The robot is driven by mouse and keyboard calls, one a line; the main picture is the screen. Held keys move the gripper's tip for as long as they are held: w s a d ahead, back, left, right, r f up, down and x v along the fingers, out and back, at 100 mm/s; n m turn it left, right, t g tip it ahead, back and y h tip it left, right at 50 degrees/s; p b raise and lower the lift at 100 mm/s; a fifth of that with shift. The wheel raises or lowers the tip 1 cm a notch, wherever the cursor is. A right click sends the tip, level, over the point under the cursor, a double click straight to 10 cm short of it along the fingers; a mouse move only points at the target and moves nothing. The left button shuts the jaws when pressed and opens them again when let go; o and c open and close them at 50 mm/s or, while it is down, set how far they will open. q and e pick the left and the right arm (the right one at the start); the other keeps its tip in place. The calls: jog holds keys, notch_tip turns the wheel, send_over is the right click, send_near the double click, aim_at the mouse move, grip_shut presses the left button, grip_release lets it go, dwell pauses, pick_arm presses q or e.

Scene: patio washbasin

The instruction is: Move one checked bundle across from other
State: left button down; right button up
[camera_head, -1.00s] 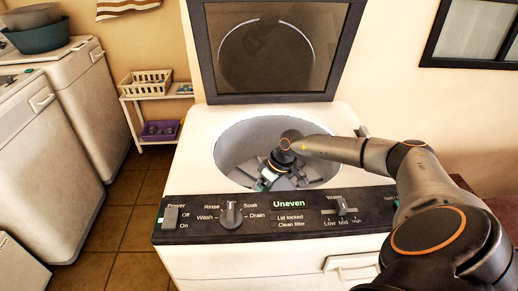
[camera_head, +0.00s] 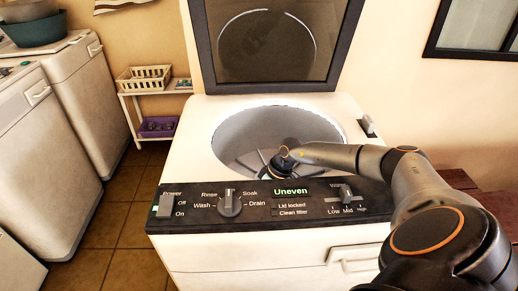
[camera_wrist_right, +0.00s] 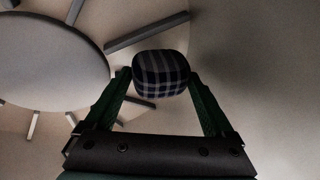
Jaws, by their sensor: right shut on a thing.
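A dark checked bundle (camera_wrist_right: 160,73) with pale stripes sits between the two green fingers of my right gripper (camera_wrist_right: 160,84) in the right wrist view. The gripper is shut on it, over the pale drum wall and beside the round ribbed hub (camera_wrist_right: 45,60). In the head view my right wrist (camera_head: 282,160) reaches down into the open washer drum (camera_head: 235,140), and the front panel hides the fingers and bundle. No other bundle shows. My left gripper is not in view.
The washer lid (camera_head: 275,45) stands open behind the drum. The control panel (camera_head: 265,203) across the front shows "Uneven". Other white machines (camera_head: 50,120) stand at left. A small shelf (camera_head: 150,100) holds a cream basket (camera_head: 143,78) and a purple tray (camera_head: 158,128).

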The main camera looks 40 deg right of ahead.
jog(key=o, duration=1.3)
jog(key=v, duration=1.2)
jog(key=shift+s+r, duration=0.1)
jog(key=shift+r, duration=0.15)
